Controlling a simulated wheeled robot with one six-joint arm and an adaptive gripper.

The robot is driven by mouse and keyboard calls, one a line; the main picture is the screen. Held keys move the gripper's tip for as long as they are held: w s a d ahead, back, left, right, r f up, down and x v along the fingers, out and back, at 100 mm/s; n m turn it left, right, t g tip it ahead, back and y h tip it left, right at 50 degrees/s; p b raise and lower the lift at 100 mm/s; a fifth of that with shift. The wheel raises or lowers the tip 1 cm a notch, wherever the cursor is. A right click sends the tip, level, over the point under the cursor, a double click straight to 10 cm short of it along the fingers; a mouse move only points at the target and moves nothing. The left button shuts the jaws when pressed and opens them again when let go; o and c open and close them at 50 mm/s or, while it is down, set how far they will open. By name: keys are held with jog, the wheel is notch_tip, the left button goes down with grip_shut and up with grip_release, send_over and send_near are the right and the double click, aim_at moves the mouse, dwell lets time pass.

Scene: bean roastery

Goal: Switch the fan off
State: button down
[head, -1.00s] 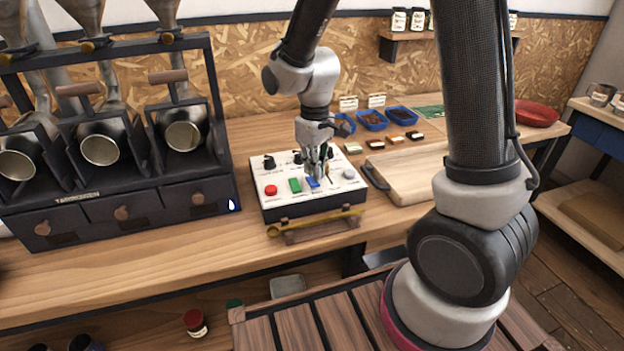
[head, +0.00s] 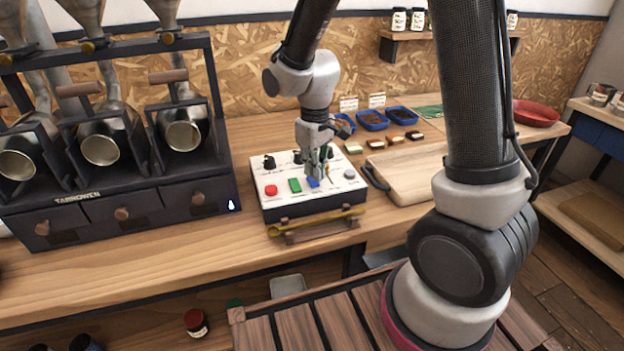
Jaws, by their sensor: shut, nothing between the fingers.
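A white control box (head: 275,208) with a dark base sits on the wooden bench. Its top carries a red button (head: 271,190), a green rocker (head: 295,185), a blue rocker (head: 313,182), a grey round button (head: 349,174) and black knobs (head: 269,161) toward the back. I cannot read which control is the fan's. My gripper (head: 316,176) is shut and empty. It points down over the box, with its tips just behind or at the blue rocker; I cannot tell whether they touch it. The gripper hides part of the panel behind it.
A yellow-handled tool (head: 315,221) lies on a rest before the box. The roaster (head: 120,200) stands at left. A wooden board (head: 405,178), blue trays (head: 372,120) and small sample blocks lie at right. A red bowl (head: 536,113) sits far right.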

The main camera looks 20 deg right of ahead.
aim_at(316, 184)
jog(key=shift+f, duration=1.15)
dwell(0.9)
jog(key=shift+r, duration=3.5)
jog(key=shift+s+d, duration=0.1)
jog(key=shift+s, duration=0.2)
jog(key=s+d+r+m+t, duration=0.4)
jog(key=s+d+r+m, duration=0.2)
jog(key=s+d+r, duration=0.8)
jog(key=s+r, duration=0.1)
jog(key=s, duration=0.3)
jog(key=shift+s+d+r, duration=0.2)
jog(key=shift+d+r, duration=0.05)
jog(key=shift+d, duration=0.1)
